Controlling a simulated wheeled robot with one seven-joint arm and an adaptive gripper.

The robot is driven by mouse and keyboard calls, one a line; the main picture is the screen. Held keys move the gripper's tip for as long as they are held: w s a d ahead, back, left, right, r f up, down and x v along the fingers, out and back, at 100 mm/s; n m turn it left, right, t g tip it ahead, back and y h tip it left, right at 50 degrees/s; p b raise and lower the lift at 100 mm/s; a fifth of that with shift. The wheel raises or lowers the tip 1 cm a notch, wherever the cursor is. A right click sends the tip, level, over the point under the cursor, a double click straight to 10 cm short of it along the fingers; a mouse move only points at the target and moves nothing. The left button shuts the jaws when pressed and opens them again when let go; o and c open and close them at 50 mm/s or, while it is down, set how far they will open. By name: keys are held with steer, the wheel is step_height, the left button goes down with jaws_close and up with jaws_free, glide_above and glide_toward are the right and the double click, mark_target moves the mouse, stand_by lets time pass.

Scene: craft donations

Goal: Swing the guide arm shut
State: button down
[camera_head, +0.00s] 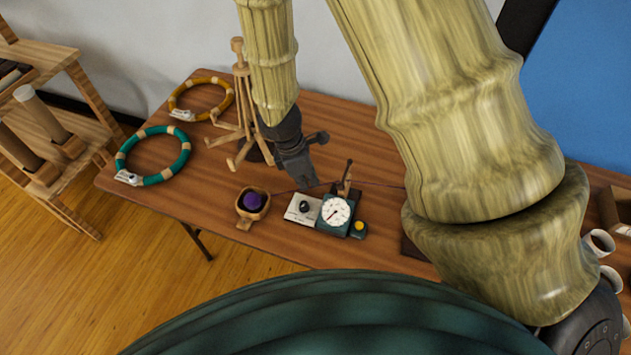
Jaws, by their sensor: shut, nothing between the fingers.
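A small dark-green device with a white round dial (336,211) stands near the front edge of the brown table. A short upright wooden and dark piece (346,179) rises at its back; it looks like the guide arm, but it is too small to tell whether it is open or shut. My gripper (308,182) is dark grey, pointed down and shut, with nothing visible in it. It is just left of the upright piece and behind the device. I cannot tell if they touch. A purple ball of yarn (254,200) sits in a wooden bowl (245,220) left of the device.
A white card with a dark knob (303,208) lies beside the device, and a yellow button (360,227) is at its right. A thin strand crosses the table behind it. A wooden jointed stand (240,120), teal ring (127,160) and mustard ring (229,98) occupy the left. Cups (600,242) are far right.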

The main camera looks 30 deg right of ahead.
steer(key=b+v, duration=0.1)
steer(key=v, duration=0.7)
steer(key=shift+s+d+b, duration=0.2)
steer(key=shift+b, duration=0.2)
steer(key=shift+f, duration=0.1)
stand_by(1.2)
